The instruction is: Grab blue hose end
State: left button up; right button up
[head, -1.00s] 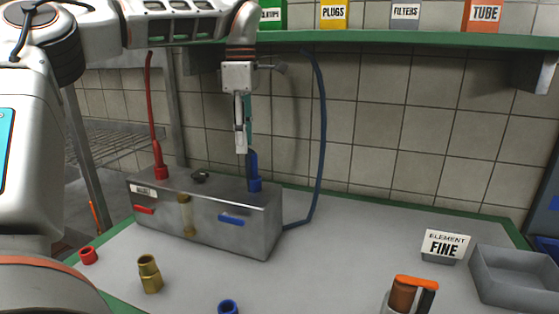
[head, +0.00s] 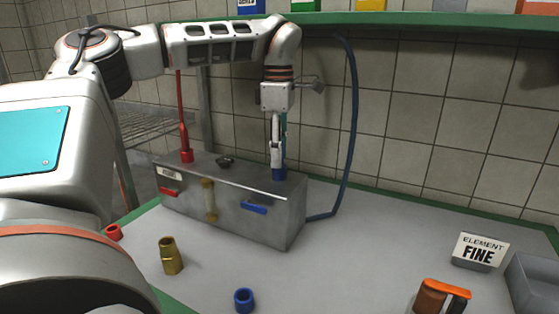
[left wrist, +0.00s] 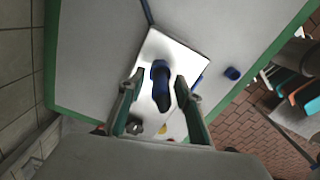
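The blue hose end (left wrist: 160,72) stands upright in a blue collar (head: 279,174) on top of the grey metal box (head: 275,232), near its right end. My left gripper (head: 277,160) points down over it from above. In the left wrist view the gripper (left wrist: 160,88) is open, with one finger on each side of the blue hose end and visible gaps between. In the head view the fingers hide most of the hose end. My right gripper is not in view.
A red hose (head: 182,115) rises from the box's left part. A blue hose (head: 351,110) runs down behind the box's right side. A green shelf (head: 420,20) is above.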

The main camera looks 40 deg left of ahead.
pick_arm(q)
grip_shut()
